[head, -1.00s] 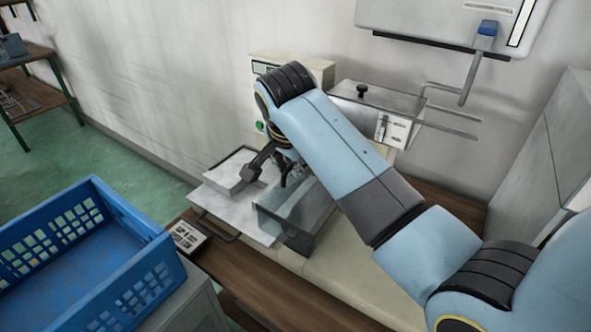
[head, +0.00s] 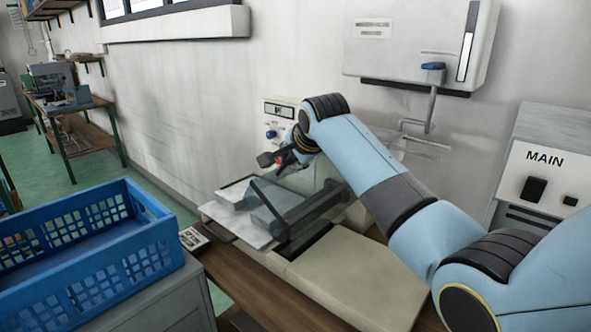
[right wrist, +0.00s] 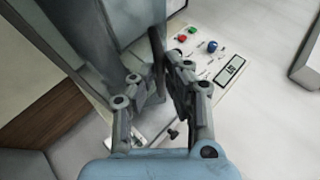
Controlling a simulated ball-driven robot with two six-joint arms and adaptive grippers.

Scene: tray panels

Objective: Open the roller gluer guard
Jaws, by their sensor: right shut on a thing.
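The roller gluer (head: 340,275) is a long beige machine at the middle of the head view. Its guard (head: 308,207) looks like a see-through grey panel with dark edges above the rollers; it slants, and my arm hides part of it. My right gripper (head: 285,160) is above the guard, in front of the control box. In the right wrist view the right gripper (right wrist: 158,88) is shut on a thin dark bar (right wrist: 157,48), apparently the guard's edge or handle. The guard's grey sheet (right wrist: 112,38) rises beside it. My left gripper is not in view.
The control box (head: 283,112) with buttons stands behind the gripper. A paper-covered tray (head: 222,226) sits at the machine's left. A blue crate (head: 165,255) is at front left.

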